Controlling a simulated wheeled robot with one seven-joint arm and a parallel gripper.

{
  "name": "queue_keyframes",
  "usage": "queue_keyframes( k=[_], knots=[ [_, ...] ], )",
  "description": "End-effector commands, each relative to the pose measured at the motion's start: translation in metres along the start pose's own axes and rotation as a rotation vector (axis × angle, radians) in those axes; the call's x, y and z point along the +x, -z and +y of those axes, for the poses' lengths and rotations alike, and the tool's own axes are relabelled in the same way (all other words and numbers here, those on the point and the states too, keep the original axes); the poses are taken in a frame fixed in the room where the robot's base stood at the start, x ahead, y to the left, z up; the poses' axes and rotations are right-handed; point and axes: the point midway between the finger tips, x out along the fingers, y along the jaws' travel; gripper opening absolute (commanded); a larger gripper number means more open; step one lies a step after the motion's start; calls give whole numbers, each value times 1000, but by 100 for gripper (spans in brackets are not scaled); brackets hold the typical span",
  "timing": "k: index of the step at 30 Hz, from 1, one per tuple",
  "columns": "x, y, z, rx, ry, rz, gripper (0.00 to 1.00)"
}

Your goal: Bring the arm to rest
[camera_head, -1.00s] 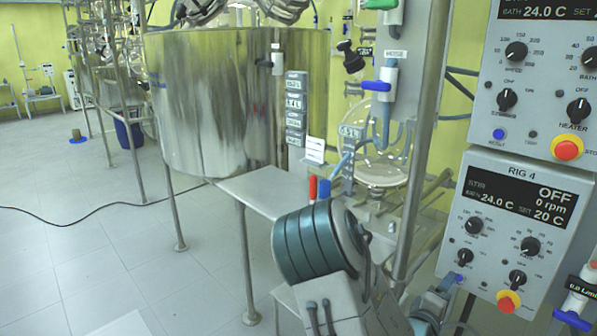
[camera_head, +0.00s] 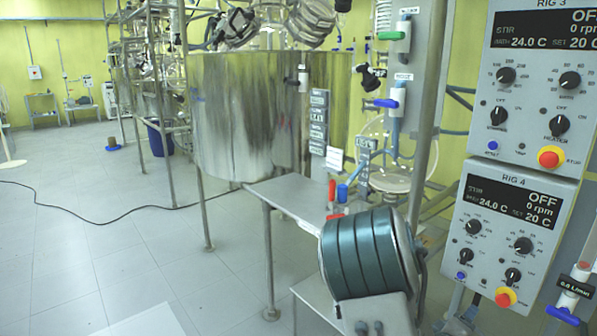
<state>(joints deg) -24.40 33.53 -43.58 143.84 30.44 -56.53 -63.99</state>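A teal, ribbed, rounded part (camera_head: 370,255) with a pale grey rim shows at the lower middle right in the head view.
A large steel vessel (camera_head: 240,115) stands behind the table. Control boxes, the upper RIG 3 (camera_head: 535,90) and lower RIG 4 (camera_head: 510,235), are on the right. A glass flask (camera_head: 400,170) sits behind a metal post (camera_head: 427,110). The left floor is mostly open, with a black cable (camera_head: 100,221).

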Motion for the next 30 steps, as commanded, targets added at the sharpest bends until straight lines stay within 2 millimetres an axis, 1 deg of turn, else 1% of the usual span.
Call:
queue_keyframes(
  k=[1, 5, 7, 11, 14, 15, 17, 18, 20, 21, 23, 24, 26, 27, 30],
  knots=[
    [-3, 4, 3, 38, 36, 2, 69],
    [-13, 14, 1, 147, 152, 3, 69],
    [-21, 22, 0, 214, 228, 4, 69],
    [-46, 44, 5, 364, 409, 4, 69],
    [-77, 66, 16, 482, 574, 2, 69],
    [-90, 74, 22, 522, 638, -2, 69],
    [-112, 84, 32, 570, 730, -10, 69],
    [-127, 90, 40, 597, 787, -18, 69],
    [-150, 98, 53, 628, 867, -32, 69],
    [-166, 101, 63, 644, 917, -45, 69],
    [-190, 105, 79, 659, 985, -67, 69],
    [-206, 106, 90, 665, 1024, -84, 69],
    [-230, 105, 107, 666, 1075, -116, 69],
    [-245, 103, 119, 664, 1103, -140, 69],
    [-281, 93, 147, 650, 1147, -210, 69]
  ],
)
